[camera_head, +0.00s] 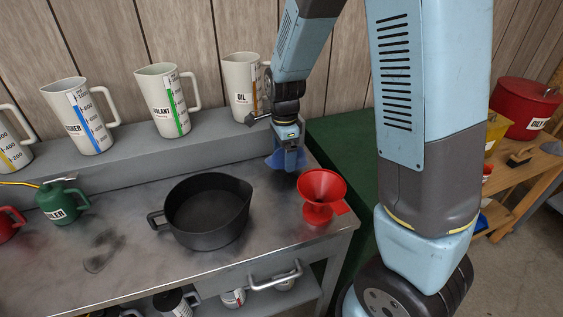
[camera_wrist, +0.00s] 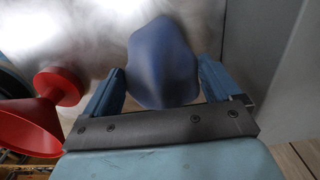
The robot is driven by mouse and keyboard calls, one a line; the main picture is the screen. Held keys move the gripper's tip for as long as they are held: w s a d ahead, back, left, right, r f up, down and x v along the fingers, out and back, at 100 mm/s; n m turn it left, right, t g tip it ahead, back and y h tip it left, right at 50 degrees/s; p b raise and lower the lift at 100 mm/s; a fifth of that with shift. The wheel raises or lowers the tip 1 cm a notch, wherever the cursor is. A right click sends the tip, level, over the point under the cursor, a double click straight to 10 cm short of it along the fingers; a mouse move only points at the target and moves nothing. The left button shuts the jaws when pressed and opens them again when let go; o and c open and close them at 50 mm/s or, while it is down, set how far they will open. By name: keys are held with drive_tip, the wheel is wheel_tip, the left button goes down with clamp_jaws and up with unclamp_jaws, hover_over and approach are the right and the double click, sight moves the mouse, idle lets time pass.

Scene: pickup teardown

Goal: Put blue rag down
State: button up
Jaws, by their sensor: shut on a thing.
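The blue rag (camera_wrist: 162,62) is between the two fingers of my gripper (camera_wrist: 162,88) in the wrist view. My gripper is shut on it. In the head view, the rag (camera_head: 275,160) shows beside my gripper (camera_head: 288,162), low over the back right part of the metal workbench (camera_head: 130,250). I cannot tell whether the rag touches the bench top.
A red funnel (camera_head: 321,193) stands right in front of my gripper. A black pan (camera_head: 207,210) sits left of it. Several measuring jugs (camera_head: 172,100) stand on the back ledge. A green oil can (camera_head: 62,203) is at left. Bare bench lies between the pan and ledge.

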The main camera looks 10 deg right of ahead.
sight(283, 161)
drive_tip(key=shift+w+f, duration=0.35)
drive_tip(key=shift+f, duration=1.6)
drive_tip(key=shift+f, duration=0.1)
drive_tip(key=o, duration=0.7)
